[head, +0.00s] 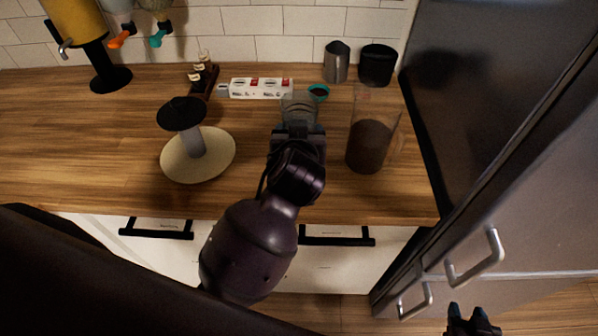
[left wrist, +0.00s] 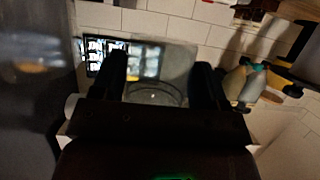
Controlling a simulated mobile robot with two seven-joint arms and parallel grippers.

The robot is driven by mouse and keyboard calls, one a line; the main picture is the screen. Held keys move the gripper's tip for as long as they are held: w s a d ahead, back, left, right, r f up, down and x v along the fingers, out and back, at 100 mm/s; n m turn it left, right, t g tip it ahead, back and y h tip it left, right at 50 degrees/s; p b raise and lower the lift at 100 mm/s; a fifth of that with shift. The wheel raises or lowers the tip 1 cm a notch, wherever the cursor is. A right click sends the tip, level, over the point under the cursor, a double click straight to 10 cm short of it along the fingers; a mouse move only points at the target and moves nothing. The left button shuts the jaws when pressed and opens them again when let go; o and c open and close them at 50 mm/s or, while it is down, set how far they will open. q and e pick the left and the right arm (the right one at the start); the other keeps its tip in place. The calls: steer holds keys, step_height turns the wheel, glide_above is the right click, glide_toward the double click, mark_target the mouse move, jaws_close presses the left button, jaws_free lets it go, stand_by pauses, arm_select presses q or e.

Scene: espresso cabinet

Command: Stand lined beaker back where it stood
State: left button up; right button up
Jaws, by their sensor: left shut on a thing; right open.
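A clear glass beaker (head: 299,104) is between the fingers of my left gripper (head: 298,130), over the rear middle of the wooden counter. In the left wrist view the beaker's glass rim (left wrist: 155,92) shows between the two dark fingers of the left gripper (left wrist: 162,84). The left gripper is shut on it. I cannot make out any lines on it, nor whether its base touches the counter; my gripper and arm hide its lower part. My right gripper (head: 472,320) is open and empty at the bottom right, low in front of the cabinets.
A tall clear jar with dark contents (head: 370,146) stands close right of the beaker. Behind are a teal-rimmed bowl (head: 319,92), a white power strip (head: 262,88), a steel pitcher (head: 336,63) and a black canister (head: 376,66). A round cream stand (head: 180,170) is left.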

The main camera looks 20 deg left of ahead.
arm_select(q)
step_height(320, 180, down, 8)
steer(key=shift+r, duration=0.1)
step_height(320, 180, down, 4)
steer(key=shift+b, duration=0.45)
steer(key=shift+f, duration=0.3)
